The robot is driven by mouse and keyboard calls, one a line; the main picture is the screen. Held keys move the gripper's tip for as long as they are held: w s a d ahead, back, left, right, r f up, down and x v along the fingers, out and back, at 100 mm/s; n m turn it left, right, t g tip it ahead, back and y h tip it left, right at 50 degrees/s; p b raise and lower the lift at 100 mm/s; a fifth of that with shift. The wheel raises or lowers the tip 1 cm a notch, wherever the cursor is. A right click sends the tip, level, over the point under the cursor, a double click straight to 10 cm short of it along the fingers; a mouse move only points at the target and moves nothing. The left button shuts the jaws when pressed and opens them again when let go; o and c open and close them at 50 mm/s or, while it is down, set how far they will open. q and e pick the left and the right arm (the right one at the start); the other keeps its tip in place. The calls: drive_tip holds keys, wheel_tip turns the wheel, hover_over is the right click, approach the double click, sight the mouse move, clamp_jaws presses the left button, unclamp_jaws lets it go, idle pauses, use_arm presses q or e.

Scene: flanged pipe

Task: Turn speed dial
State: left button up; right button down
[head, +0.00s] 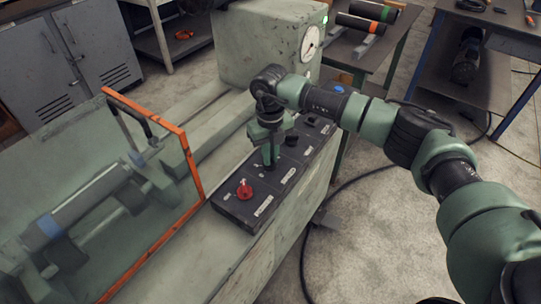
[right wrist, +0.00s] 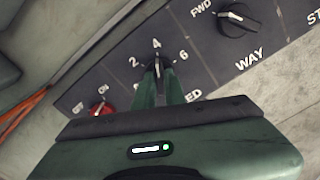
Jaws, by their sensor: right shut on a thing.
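The control panel (head: 233,208) is a dark strip along the machine's front edge. The speed dial (right wrist: 158,62) is a dark knob with the numbers 2, 4 and 6 around its upper side; part of its label is hidden behind my gripper, with "ED" showing. My right gripper (head: 269,160) points down at the panel, and its two green fingers (right wrist: 158,78) are closed around the dial. The dial's pointer is mostly hidden between the fingers, near the 4. In the head view the dial is hidden by the gripper. My left gripper is not in view.
A red OFF/ON switch (head: 244,189) sits nearer on the panel. The black "WAY" knob (right wrist: 236,18) sits on the other side. An orange-framed clear guard (head: 188,160) stands left of the panel. A gauge box (head: 255,45) stands behind. Open floor lies to the right.

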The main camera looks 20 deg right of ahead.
drive_tip(key=shift+w+r, duration=0.15)
drive_tip(key=shift+r, duration=0.05)
idle(0.4)
drive_tip(key=c, duration=1.5)
unclamp_jaws()
drive_tip(key=shift+f, duration=0.1)
wheel_tip(320, 180, up, 8)
drive_tip(key=shift+f+b, duration=0.1)
drive_tip(key=shift+b, duration=0.6)
